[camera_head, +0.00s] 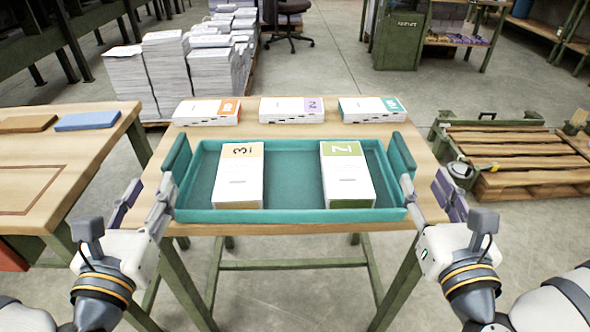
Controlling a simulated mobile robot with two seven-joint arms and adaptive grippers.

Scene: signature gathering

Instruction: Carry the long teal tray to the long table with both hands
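The long teal tray (288,215) sits on a wooden-topped table (330,227) in front of me, close to its front edge. It holds two stacks of paper, one with an orange "3" label (238,185) and one with a green label (347,185); its middle is bare. Raised teal handles stand at its left end (177,152) and right end (402,155). My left gripper (146,194) is beside the tray's left end, fingers apart. My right gripper (428,194) is beside its right end, fingers apart. Contact with the tray is unclear.
Three labelled paper stacks (292,110) line the table's back edge. Another wooden table (60,170) with a blue pad (87,121) stands close on the left. Pallets (520,160) lie right. Tall paper piles (165,70) stand behind; floor between is clear.

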